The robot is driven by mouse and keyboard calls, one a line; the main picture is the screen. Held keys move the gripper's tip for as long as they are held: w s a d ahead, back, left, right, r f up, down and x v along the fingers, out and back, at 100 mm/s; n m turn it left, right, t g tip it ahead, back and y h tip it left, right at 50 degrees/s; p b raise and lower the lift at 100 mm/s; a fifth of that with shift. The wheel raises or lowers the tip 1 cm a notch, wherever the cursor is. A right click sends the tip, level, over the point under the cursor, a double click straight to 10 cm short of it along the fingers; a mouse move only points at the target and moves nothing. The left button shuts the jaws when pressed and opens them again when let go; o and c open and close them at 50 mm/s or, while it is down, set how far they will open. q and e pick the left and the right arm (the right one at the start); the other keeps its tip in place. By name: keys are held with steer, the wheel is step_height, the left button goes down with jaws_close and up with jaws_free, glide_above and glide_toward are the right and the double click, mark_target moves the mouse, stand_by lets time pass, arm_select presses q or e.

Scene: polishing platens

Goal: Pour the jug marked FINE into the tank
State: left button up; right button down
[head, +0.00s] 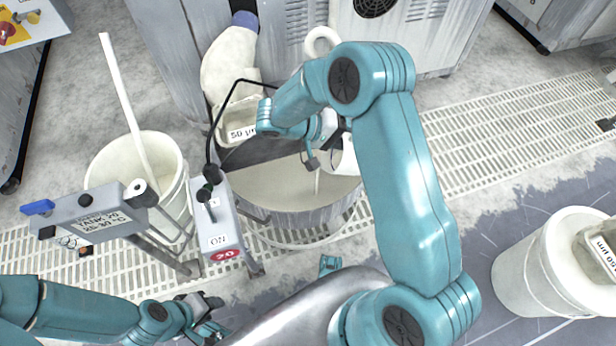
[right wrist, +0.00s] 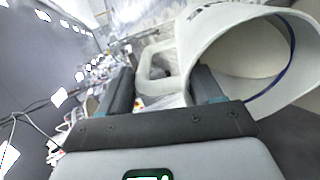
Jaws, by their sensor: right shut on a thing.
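The tank (head: 300,222) is a round metal vessel in the middle of the head view, with pale grey liquid inside. A white jug (head: 346,158) is tilted over its right side, partly hidden by my right arm. A thin pale stream (head: 317,183) drops below the jug towards the tank. My right gripper (head: 325,128) is shut on the jug. In the right wrist view, the jug (right wrist: 225,50) shows its wide mouth and handle; its dark lettering is cut off and I cannot read it. My left gripper (head: 212,316) is open and empty at the bottom left.
A white bucket (head: 178,160) with a pale stick stands left of the tank. A switch box (head: 217,225) marked ON and a panel (head: 95,222) stand in front of it. A white container (head: 242,122) marked 50 µm sits behind the tank. Another bucket (head: 520,265) stands far right.

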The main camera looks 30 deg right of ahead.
arm_select(q)
steer(key=shift+a+f, duration=0.1)
steer(key=shift+w+a+f+b, duration=0.1)
steer(key=shift+w+a+b, duration=0.05)
steer(key=shift+b, duration=0.15)
steer(key=shift+w+a+f+b, duration=0.4)
steer(key=shift+a+f+b, duration=0.25)
steer(key=shift+f+b, duration=0.05)
stand_by(0.6)
